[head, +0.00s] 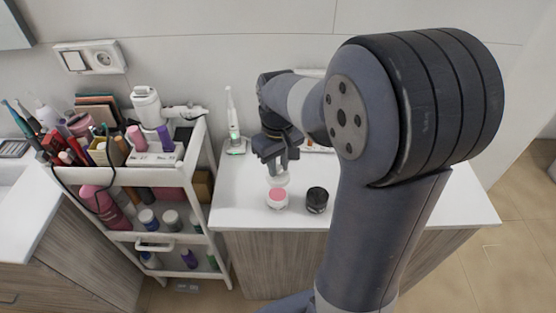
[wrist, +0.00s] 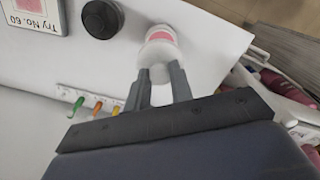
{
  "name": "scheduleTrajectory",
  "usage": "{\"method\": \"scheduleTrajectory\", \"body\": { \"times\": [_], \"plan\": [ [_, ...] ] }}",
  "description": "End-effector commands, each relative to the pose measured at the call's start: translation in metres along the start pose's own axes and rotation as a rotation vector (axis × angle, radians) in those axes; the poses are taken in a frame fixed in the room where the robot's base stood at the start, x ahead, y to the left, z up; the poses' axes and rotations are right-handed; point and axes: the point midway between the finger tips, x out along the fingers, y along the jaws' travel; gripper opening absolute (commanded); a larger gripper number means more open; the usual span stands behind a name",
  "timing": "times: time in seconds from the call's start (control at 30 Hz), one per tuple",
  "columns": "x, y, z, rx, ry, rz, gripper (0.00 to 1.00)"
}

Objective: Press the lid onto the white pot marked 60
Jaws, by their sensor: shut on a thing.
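A small white pot with a pink top (head: 277,201) stands on the white counter. It also shows in the wrist view (wrist: 162,35); I cannot read a number on it. My gripper (head: 277,172) points down over this pot, shut on a pale, whitish lid (head: 278,181). In the wrist view the lid (wrist: 157,52) sits just past the fingertips (wrist: 160,72) and partly covers the pot. The lid appears just above the pink top; I cannot tell whether they touch.
A black pot (head: 316,199) stands close to the right of the white pot. A card reading "Try No. 60" (wrist: 36,14) lies near it. An electric toothbrush (head: 233,122) stands at the back left. A loaded cart (head: 152,178) is left of the counter.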

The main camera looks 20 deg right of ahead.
Motion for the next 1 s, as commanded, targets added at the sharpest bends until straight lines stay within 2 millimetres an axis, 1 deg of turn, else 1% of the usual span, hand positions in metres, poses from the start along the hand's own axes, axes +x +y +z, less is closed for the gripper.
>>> {"method": "scheduleTrajectory", "body": {
  "times": [0.27,0.5,0.7,0.83,1.0],
  "plan": [
    [0.018,0.0,0.0,0.0,-0.001,0.0,0.01],
    [0.042,0.0,0.0,0.0,-0.001,0.0,0.01],
    [0.058,0.0,0.0,0.0,-0.001,0.0,0.01],
    [0.064,0.0,0.0,0.0,-0.001,0.0,0.01],
    [0.064,0.0,0.0,0.0,-0.001,0.0,0.01]
  ]
}}
